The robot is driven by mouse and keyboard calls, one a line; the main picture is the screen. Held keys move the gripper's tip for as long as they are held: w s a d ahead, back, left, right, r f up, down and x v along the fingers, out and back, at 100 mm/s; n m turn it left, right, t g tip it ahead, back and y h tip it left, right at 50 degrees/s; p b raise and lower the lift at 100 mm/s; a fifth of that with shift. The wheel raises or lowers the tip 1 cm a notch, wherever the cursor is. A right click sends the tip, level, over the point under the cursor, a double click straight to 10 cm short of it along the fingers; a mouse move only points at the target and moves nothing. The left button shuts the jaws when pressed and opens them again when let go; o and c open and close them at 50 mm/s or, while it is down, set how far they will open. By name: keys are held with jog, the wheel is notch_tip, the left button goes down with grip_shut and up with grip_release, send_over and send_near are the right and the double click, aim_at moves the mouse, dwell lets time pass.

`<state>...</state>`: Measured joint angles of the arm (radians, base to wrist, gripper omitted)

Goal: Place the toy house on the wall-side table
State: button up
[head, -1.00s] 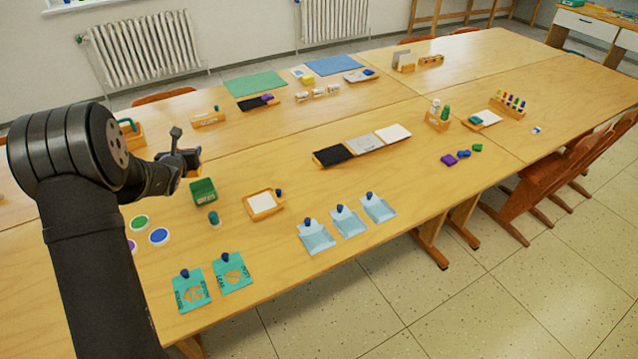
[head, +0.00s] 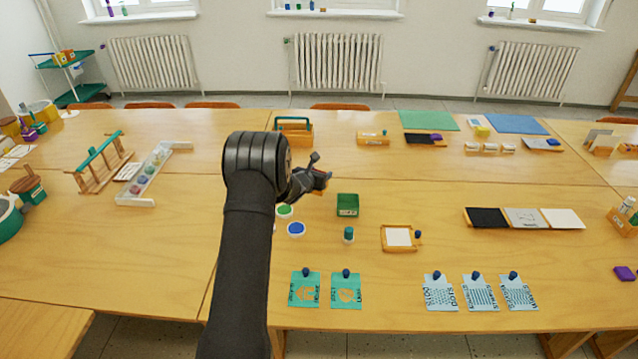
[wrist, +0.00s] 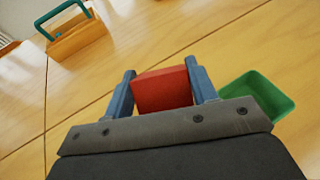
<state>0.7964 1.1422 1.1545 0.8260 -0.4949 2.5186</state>
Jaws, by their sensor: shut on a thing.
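My gripper (head: 320,178) is over the middle of the wooden tables in the head view. In the wrist view its two blue-grey fingers (wrist: 162,76) are shut on a red block-like thing, the toy house (wrist: 163,92). Only its red top side shows there; the rest is hidden, and in the head view it is mostly covered by my gripper. The wall-side table (head: 235,135) is the far row, below the radiators. It has bare wood left of the orange caddy with a teal handle (head: 294,136).
A green box (head: 348,205) stands close to the right of my gripper. Round paint lids (head: 296,229) and a framed white card (head: 398,238) lie nearer. A wooden rack (head: 100,163) and a jar stand (head: 150,174) are at left. A wooden block holder (head: 373,138) sits right of the caddy.

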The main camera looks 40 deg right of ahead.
jog(key=shift+w+f, duration=0.1)
jog(key=shift+f, duration=1.95)
jog(key=shift+f, duration=0.2)
jog(key=o, duration=1.1)
jog(key=shift+c, duration=0.2)
jog(key=shift+r, duration=0.1)
jog(key=shift+a+r, duration=0.3)
jog(key=shift+a, duration=0.15)
jog(key=v, duration=1.1)
